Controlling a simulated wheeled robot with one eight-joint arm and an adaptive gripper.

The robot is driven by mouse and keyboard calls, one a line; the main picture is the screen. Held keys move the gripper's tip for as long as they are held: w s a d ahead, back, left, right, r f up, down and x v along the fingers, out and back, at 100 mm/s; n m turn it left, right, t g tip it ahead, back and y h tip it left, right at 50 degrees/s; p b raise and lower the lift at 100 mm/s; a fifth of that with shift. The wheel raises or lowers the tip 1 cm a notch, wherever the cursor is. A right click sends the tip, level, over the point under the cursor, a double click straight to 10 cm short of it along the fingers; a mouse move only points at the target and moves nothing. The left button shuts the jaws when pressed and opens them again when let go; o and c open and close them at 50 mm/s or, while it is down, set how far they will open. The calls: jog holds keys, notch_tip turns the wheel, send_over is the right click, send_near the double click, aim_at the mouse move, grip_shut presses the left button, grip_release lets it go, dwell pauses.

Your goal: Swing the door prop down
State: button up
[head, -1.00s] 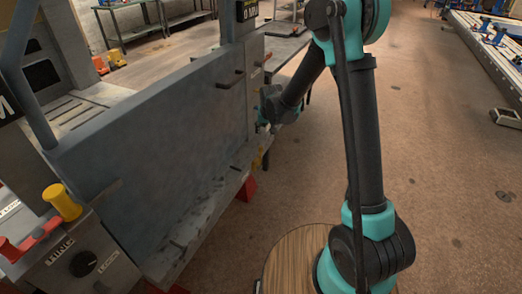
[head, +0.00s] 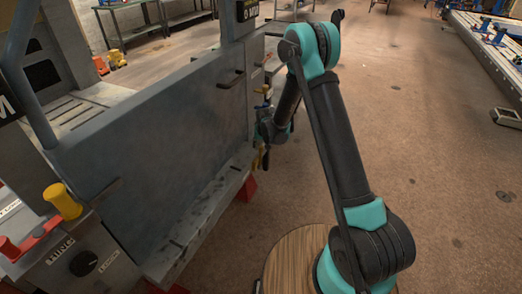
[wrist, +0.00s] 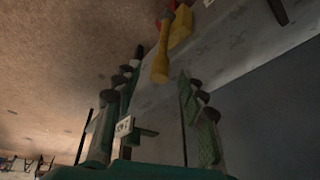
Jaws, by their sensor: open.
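A yellow bar with a thicker, rounded end (wrist: 161,66) shows at the upper middle of the wrist view, ahead of my fingers. It looks like the door prop, but I cannot tell for sure. In the head view a small yellow part (head: 256,161) shows at the near right end of the frame bench, just below my gripper (head: 264,132). In the wrist view my gripper (wrist: 155,115) has its fingers spread apart with nothing held between them. The bar is beyond the fingertips, with no clear contact. The large blue-grey door panel (head: 150,120) stands upright.
A dark handle (head: 230,79) sticks out of the panel. A control box with a yellow knob (head: 62,201) and a red lever (head: 30,240) is at the lower left. A red foot (head: 247,189) stands under the bench. The floor to the right (head: 450,160) is clear.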

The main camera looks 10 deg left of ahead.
aim_at(261, 147)
jog(key=shift+x, duration=2.05)
grip_shut()
